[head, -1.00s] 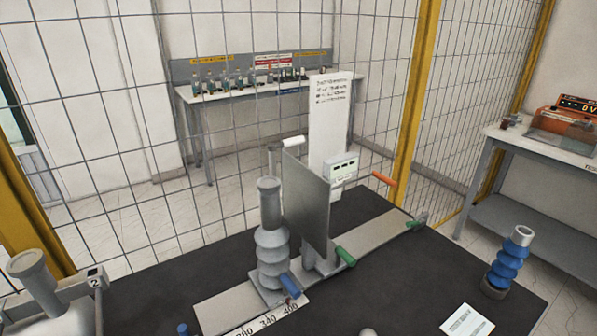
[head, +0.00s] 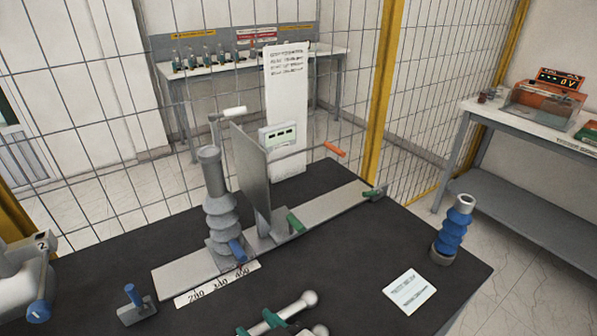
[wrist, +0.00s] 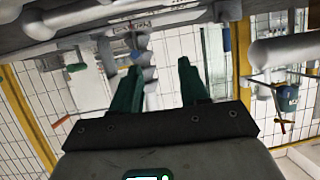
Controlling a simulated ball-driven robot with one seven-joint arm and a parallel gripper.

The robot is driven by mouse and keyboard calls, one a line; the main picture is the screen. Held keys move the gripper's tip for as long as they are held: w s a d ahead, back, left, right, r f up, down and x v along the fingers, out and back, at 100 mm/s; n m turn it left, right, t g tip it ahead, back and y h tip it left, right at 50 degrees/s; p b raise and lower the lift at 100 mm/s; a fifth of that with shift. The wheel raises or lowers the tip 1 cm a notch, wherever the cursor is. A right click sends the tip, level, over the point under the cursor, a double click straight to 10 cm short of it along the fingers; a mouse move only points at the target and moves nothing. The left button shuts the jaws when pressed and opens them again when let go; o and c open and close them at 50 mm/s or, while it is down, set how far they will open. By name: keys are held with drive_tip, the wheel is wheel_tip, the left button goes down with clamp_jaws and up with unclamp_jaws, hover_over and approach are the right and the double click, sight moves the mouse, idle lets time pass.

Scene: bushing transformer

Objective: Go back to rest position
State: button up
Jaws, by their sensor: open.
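The dark mounting bar and grey body of the gripper fill the lower middle of that view. A large grey rounded part (wrist: 290,48) is close on the right, and a grey beam-like surface crosses the top. I cannot tell whether either touches my gripper.
The dark table (head: 340,255) carries a grey ribbed bushing (head: 220,215), an upright grey plate (head: 251,175), a blue ribbed insulator (head: 453,232), a paper card (head: 410,291) and ball-ended rods (head: 308,298). A wire fence (head: 330,60) stands behind.

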drive_tip(key=d+f+m+h, duration=0.1)
drive_tip(key=d, duration=0.4)
drive_tip(key=d+f+m+h, duration=0.1)
drive_tip(key=d+f+h, duration=0.1)
drive_tip(key=d, duration=0.3)
drive_tip(key=d+f+m+g+h, duration=0.1)
drive_tip(key=d+f, duration=0.1)
drive_tip(key=d, duration=0.3)
drive_tip(key=shift+s+d+f+h, duration=0.1)
drive_tip(key=shift+s+f+h, duration=0.05)
drive_tip(key=shift+s+h, duration=0.2)
drive_tip(key=s+d+f+m+g+h, duration=0.1)
drive_tip(key=s+d+f+m+h, duration=0.15)
drive_tip(key=d, duration=0.35)
drive_tip(key=s+d+f+m+g+h, duration=0.1)
drive_tip(key=s+d+g, duration=0.1)
drive_tip(key=s+d, duration=0.35)
drive_tip(key=s+d+f+m+g, duration=0.1)
drive_tip(key=s+d+f+g, duration=0.1)
drive_tip(key=s, duration=0.4)
drive_tip(key=s+d+f+g, duration=0.3)
drive_tip(key=s+d+f, duration=0.2)
drive_tip(key=s, duration=0.2)
drive_tip(key=shift+m+h, duration=0.3)
drive_tip(key=shift+m, duration=0.05)
